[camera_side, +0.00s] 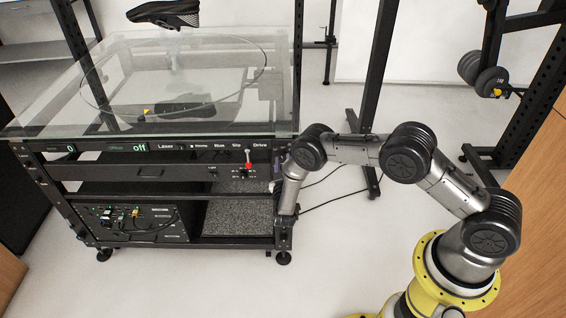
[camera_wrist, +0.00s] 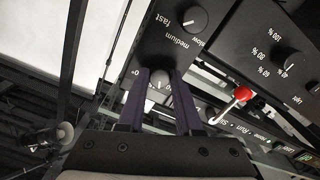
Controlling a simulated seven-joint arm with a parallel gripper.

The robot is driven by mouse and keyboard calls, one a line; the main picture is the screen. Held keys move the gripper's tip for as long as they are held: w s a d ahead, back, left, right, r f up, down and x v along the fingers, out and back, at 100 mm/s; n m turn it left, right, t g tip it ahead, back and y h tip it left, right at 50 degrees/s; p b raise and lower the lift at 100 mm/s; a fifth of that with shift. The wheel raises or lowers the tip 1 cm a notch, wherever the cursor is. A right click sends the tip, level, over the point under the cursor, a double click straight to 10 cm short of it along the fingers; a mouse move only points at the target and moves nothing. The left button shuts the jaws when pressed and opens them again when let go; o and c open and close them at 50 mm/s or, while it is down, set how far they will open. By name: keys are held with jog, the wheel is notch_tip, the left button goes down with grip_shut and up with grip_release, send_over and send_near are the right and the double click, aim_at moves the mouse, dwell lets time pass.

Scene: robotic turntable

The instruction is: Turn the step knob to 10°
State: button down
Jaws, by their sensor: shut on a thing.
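The step knob (camera_wrist: 158,80) is a small round knob with a light face on the black side panel, seen in the wrist view. Parts of degree markings show beside it, but the value it points to is not readable. My gripper (camera_wrist: 160,84) has two dark purple fingers, one on each side of the knob, shut on it. The fingers hide the knob's sides and part of the scale. In the side view my gripper (camera_side: 276,186) is at the right end of the turntable cart, and the knob is hidden there.
The wrist view shows a speed knob (camera_wrist: 194,18) marked slow, medium, fast, a percentage knob (camera_wrist: 286,57), and a red-tipped switch (camera_wrist: 243,93) close to the right finger. In the side view a glass plate (camera_side: 200,118) tops the cart, with a shoe (camera_side: 165,13) above it.

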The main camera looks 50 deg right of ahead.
jog(key=shift+n, duration=2.2)
jog(key=c, duration=0.6)
grip_release()
jog(key=v, duration=1.4)
